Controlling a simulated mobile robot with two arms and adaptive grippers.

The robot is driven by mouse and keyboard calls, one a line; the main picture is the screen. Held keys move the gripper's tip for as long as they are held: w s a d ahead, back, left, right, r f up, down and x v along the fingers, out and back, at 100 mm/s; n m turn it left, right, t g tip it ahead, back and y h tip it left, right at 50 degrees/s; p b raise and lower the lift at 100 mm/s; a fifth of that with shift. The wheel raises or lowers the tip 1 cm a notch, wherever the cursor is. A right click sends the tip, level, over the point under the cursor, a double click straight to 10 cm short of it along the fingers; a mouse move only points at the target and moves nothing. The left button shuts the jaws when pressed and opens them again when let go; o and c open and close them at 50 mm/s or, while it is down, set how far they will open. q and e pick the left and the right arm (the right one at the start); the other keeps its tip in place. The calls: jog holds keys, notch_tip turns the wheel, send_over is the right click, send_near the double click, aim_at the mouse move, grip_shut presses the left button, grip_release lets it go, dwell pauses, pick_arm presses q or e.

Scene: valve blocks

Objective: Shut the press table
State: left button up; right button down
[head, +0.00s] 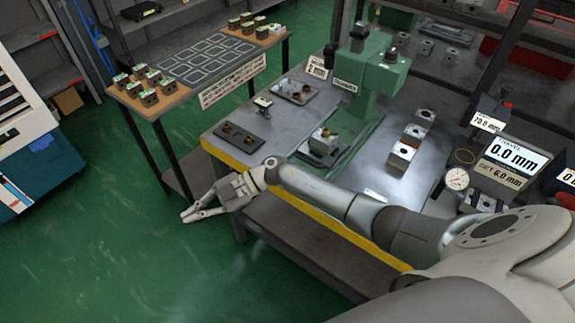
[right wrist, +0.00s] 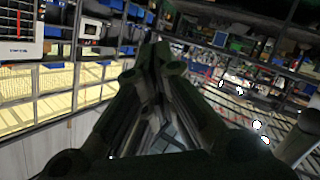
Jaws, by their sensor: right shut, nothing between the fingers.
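The green press (head: 368,78) stands on the grey workbench with its yellow front edge. Low at its front is a dark press table (head: 318,155) bearing a small metal block with a greenish top (head: 324,139). The press table sits toward the bench's front edge; I cannot tell how far out it is. My right gripper (head: 186,215) is shut and empty, past the bench's front-left corner, over the green floor and apart from the press. Its closed fingers also fill the middle of the right wrist view (right wrist: 152,70). My left gripper is not in view.
A dark tray (head: 240,137) and a grey tray (head: 295,91) with small parts lie left of the press. Metal blocks (head: 402,153) stand to its right. A side table (head: 215,62) holds several valve blocks. Floor at left is free.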

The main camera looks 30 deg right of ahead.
jog(key=d+r+h+b, duration=0.2)
jog(key=d+r+h, duration=0.3)
jog(key=d+h, duration=0.5)
jog(key=d+r+h+b, duration=0.1)
jog(key=d+r+h, duration=0.3)
jog(key=d+h, duration=0.55)
jog(key=d+f, duration=0.1)
jog(key=f, duration=0.2)
jog(key=d+f+y, duration=0.1)
jog(key=d+f, duration=0.1)
jog(key=f, duration=0.1)
jog(key=w+d+f+y, duration=0.1)
jog(key=d+f, duration=0.1)
jog(key=f, duration=0.1)
jog(key=shift+d+f+g, duration=0.15)
jog(key=shift+f+g, duration=0.2)
jog(key=shift+g, duration=0.05)
jog(key=shift+w+d+r, duration=0.25)
jog(key=shift+w+d, duration=0.05)
jog(key=shift+d, duration=0.3)
jog(key=shift+w+d+r, duration=0.25)
jog(key=shift+w+d, duration=0.05)
jog(key=shift+d, duration=0.25)
jog(key=shift+w+d+p, duration=0.2)
jog(key=shift+d+p, duration=0.15)
jog(key=shift+d, duration=0.25)
